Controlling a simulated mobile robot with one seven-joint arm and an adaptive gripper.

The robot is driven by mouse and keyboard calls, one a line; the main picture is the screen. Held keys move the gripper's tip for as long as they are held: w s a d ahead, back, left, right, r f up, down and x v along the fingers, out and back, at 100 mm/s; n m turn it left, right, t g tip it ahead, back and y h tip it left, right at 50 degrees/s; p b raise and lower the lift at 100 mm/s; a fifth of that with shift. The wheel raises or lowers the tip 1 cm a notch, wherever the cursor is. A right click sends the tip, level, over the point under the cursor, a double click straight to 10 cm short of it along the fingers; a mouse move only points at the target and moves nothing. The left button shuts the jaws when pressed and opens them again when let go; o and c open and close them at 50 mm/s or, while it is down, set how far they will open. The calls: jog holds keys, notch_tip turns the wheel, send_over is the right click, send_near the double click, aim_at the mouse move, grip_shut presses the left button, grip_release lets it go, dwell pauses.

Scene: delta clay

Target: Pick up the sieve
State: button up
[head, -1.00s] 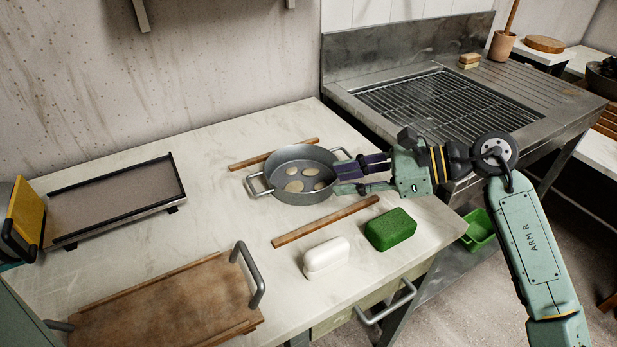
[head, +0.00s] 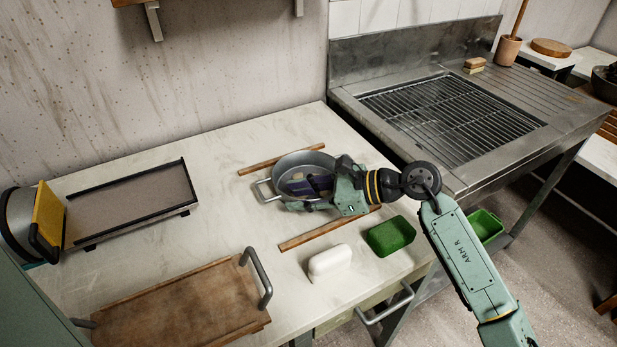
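No thing is clearly recognisable as a sieve. A round grey pan-like vessel (head: 306,157) with loop handles stands on the pale worktop (head: 215,228), with pale oval pieces inside; I cannot tell whether it is the sieve. My gripper (head: 293,194) is over the vessel's near side, its fingers spread apart, one across the inside and one near the front wall. I see nothing held between them. Arm and fingers hide the vessel's right side and much of its inside. At the far left edge, a round grey item (head: 19,220) is partly cut off.
Wooden strips lie behind (head: 262,166) and in front (head: 305,237) of the vessel. A black-framed tray (head: 130,200), a wooden board with handles (head: 185,305) and a yellow panel (head: 48,220) are left. A metal grill (head: 450,115) stands right.

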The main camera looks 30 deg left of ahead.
grip_shut()
dwell(0.7)
